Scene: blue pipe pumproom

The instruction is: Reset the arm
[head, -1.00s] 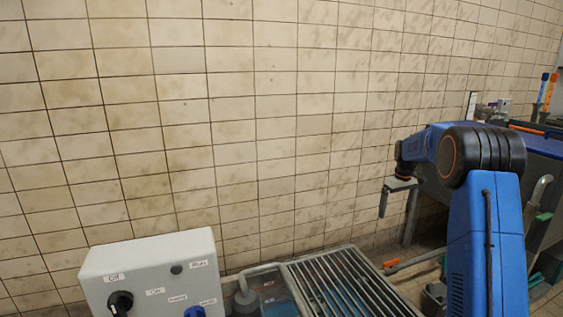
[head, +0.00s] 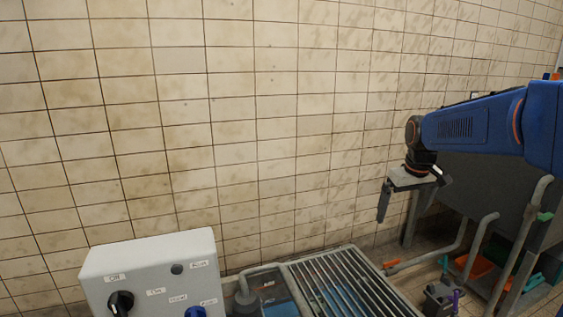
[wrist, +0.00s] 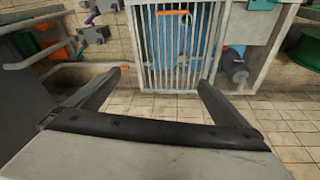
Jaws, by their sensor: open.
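My arm reaches in from the right edge of the head view, with its blue link roughly level. My gripper (head: 384,200) hangs at its end, pointing down in front of the tiled wall, right of the metal grate. In the wrist view my gripper (wrist: 160,82) shows two grey fingers spread wide apart. Nothing is between them. The fingertips are apart from the grate (wrist: 186,45), which lies beyond them.
A grey control box (head: 150,262) with a black knob and a blue knob stands at the lower left. The grate (head: 345,280) covers a pit. Grey pipes (head: 470,240) and a sink or tank (head: 480,190) stand at the right. The wall ahead is bare.

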